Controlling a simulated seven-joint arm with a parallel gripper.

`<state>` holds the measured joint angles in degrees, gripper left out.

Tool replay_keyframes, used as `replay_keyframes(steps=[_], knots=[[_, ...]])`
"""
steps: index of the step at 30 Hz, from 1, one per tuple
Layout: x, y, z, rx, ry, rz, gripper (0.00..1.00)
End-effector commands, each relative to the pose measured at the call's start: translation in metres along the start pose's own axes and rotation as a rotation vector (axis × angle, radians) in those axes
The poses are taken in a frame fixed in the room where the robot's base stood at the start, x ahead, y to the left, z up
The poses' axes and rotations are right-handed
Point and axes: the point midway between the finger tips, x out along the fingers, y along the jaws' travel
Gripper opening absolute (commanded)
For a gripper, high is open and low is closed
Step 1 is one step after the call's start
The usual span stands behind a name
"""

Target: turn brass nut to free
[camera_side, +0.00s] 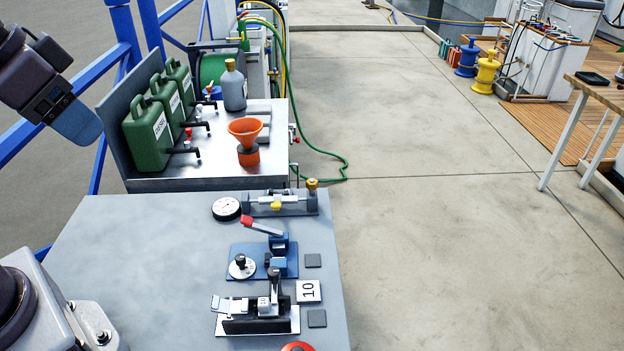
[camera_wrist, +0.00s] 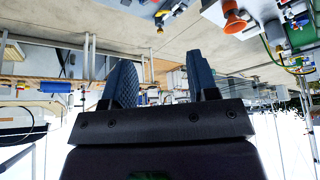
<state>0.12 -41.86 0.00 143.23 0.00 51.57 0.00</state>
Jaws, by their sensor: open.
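In the side view, a grey bench fixture (camera_side: 262,205) with a silver rod lies at the back edge of the near metal table. A small brass-coloured knob (camera_side: 312,184) stands on its right end, and a yellow knob (camera_side: 276,206) sits at its front. I cannot tell which of these is the brass nut. In the wrist view, my gripper (camera_wrist: 160,80) is open, with two dark fingers apart and nothing between them. It points away over the floor, not at the fixture. Parts of my arm show at the left of the side view, clear of the fixture.
A round gauge (camera_side: 226,208), a blue clamp fixture (camera_side: 268,258) with a red-tipped lever, and a black clamp (camera_side: 258,318) crowd the table's right side. Behind stand green canisters (camera_side: 150,130) and an orange funnel (camera_side: 246,130). The table's left part (camera_side: 140,260) is clear.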

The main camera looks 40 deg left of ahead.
Motion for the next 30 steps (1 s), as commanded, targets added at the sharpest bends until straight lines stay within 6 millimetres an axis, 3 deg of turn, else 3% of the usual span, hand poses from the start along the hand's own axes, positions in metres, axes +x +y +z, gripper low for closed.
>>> replay_keyframes(steps=[2, 5, 14, 21, 30], knots=[[0.012, 0.001, 0.002, 0.003, -0.061, 0.002, 0.54], [0.027, 0.002, -0.01, 0.008, -0.135, 0.004, 0.54], [0.088, 0.009, -0.096, 0.093, -0.313, 0.021, 0.54], [0.167, 0.017, -0.159, 0.251, -0.423, 0.057, 0.54], [0.288, 0.029, -0.21, 0.539, -0.506, 0.14, 0.54]])
